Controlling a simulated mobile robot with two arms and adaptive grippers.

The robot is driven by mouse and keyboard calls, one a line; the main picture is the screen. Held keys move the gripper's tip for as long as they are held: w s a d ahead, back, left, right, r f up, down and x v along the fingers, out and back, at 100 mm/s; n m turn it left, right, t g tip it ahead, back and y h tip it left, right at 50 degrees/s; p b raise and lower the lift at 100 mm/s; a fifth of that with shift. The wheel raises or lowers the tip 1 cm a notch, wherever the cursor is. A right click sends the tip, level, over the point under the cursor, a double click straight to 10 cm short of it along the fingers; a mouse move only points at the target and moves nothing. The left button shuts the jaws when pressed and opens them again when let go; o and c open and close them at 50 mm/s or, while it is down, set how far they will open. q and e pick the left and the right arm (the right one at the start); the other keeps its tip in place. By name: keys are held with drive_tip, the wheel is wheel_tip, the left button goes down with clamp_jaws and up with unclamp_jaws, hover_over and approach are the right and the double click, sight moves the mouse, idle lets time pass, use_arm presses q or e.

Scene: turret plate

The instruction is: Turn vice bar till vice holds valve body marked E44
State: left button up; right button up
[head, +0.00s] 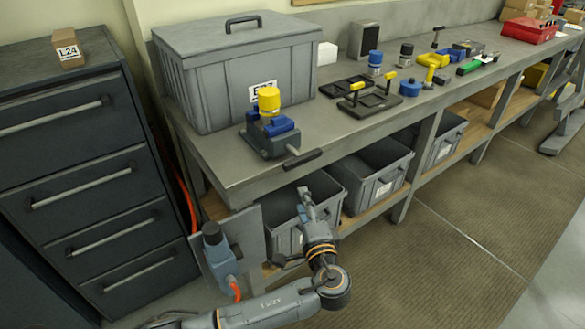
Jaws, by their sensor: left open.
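A blue and grey vice (268,137) stands on the near left end of the workbench. A yellow valve body (268,101) sits upright at the vice's jaws; no E44 mark can be read on it, and I cannot tell how tightly it is gripped. The vice bar (303,158) sticks out to the lower right, its dark handle by the bench's front edge. My left gripper (306,194) is open and empty, below and in front of the bar, clear of it, over the bins under the bench. My right gripper is not in view.
A large lidded grey box (215,80) stands behind the vice. Black trays (362,101) with yellow-handled parts and a blue round part (410,88) lie to the right. Grey bins (372,172) fill the shelf below. A dark drawer cabinet (75,150) stands left.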

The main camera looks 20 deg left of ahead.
sight(293, 167)
use_arm(q)
drive_tip(key=p+x, duration=0.1)
drive_tip(key=x, duration=0.3)
drive_tip(key=r+x, duration=0.1)
drive_tip(key=x, duration=0.4)
drive_tip(key=r+p+x, duration=0.1)
drive_tip(key=x, duration=0.3)
drive_tip(key=shift+w+a+p, duration=0.2)
drive_tip(key=shift+w+p, duration=0.05)
drive_tip(key=shift+p, duration=0.05)
clamp_jaws()
